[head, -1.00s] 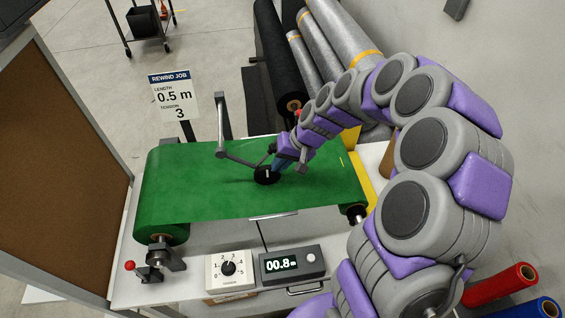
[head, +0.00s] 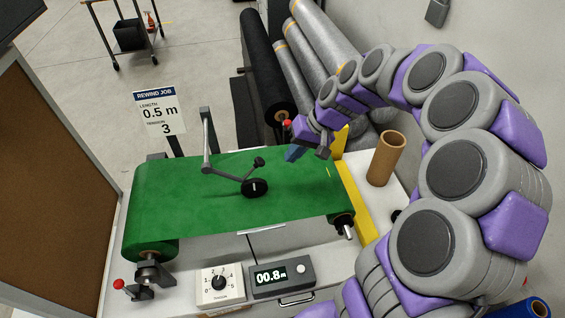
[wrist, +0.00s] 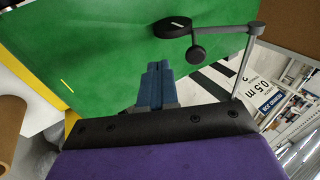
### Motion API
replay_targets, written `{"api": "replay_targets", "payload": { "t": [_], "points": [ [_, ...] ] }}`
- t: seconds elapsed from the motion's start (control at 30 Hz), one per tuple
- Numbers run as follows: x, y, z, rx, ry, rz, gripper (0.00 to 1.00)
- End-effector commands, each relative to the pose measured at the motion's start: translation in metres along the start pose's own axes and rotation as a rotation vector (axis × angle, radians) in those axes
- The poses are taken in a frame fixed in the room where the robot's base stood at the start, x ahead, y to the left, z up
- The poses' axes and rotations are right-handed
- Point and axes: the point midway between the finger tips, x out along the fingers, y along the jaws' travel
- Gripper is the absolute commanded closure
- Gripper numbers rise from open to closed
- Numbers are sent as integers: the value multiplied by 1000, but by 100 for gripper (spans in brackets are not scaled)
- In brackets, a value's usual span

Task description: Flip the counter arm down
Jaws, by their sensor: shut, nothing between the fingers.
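The counter arm (head: 223,174) is a grey bar on an upright post behind the green web (head: 180,205). It reaches out over the web, with a black wheel (head: 255,187) and a black knob (head: 258,162) at its end. The wheel appears to rest on the web. The wheel also shows in the wrist view (wrist: 173,27). My gripper (head: 293,153) is over the back right part of the web, right of the wheel and apart from it. Its blue fingers (wrist: 154,84) are together and empty in the wrist view.
A counter display (head: 282,276) reads 00.8 and a tension dial (head: 220,285) stands beside it. A job sign (head: 158,112) reads 0.5 m, tension 3. A cardboard tube (head: 386,158) stands at the right by a yellow strip (head: 358,205). Grey rolls (head: 325,50) lie behind.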

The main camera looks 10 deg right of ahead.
Motion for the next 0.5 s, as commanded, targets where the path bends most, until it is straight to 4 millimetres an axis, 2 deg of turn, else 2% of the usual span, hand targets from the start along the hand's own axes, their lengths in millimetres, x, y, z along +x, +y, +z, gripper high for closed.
{"api": "replay_targets", "payload": {
  "t": [0.2,0.5],
  "points": [
    [-19,0,-2,-1,5,3,100],
    [-23,5,-2,1,4,-3,100]
  ]
}}
